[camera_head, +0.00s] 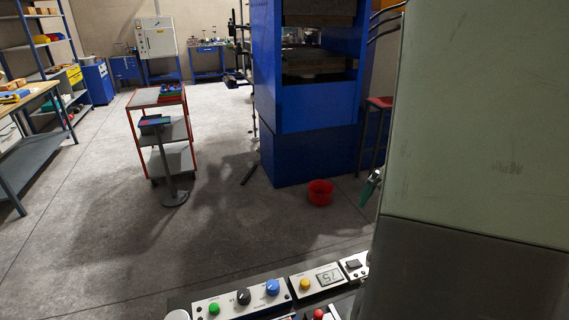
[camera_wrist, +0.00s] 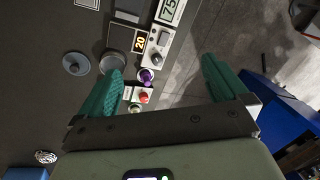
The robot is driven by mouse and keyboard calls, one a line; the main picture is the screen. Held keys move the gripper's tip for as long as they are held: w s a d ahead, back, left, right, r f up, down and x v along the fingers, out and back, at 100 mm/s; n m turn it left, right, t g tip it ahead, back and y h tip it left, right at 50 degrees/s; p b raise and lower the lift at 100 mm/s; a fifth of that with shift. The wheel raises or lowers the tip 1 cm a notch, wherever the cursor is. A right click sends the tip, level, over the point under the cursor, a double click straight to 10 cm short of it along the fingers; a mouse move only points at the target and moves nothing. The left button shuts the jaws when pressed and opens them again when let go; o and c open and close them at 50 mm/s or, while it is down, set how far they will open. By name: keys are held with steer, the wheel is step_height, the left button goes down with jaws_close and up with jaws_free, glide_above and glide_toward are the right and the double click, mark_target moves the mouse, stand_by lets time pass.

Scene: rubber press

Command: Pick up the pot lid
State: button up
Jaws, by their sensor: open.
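In the wrist view my gripper (camera_wrist: 161,66) is open, its two green fingers wide apart with nothing held between them. In the head view only a green finger (camera_head: 370,188) shows at the edge of my arm. I cannot tell for certain which one is the lid.
A control panel (camera_head: 240,297) with buttons and knobs is at the bottom of the head view. A blue press (camera_head: 310,150) stands beyond, with a red bucket (camera_head: 320,192) on the floor near it. A trolley (camera_head: 163,130) stands to the left.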

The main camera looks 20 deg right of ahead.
steer(key=s+d+f+m, duration=0.2)
steer(key=s+d+f, duration=0.3)
steer(key=f, duration=0.1)
steer(key=s+d+f+m+g, duration=0.1)
steer(key=s+d+f+m, duration=0.2)
steer(key=s+d+f, duration=0.2)
steer(key=s+d+f+m+g+h, duration=0.1)
steer(key=s+d+f+m, duration=0.2)
steer(key=f, duration=0.6)
steer(key=shift+s+d+f, duration=0.2)
steer(key=shift+s+d, duration=0.9)
steer(key=shift+d, duration=0.3)
steer(key=shift+w+d+f, duration=0.1)
steer(key=shift+w+f, duration=0.05)
steer(key=shift+f, duration=1.4)
steer(key=shift+w+d+f, duration=0.1)
steer(key=shift+f, duration=1.4)
steer(key=shift+c, duration=0.3)
steer(key=c, duration=0.8)
steer(key=shift+o, duration=0.2)
steer(key=shift+r, duration=0.1)
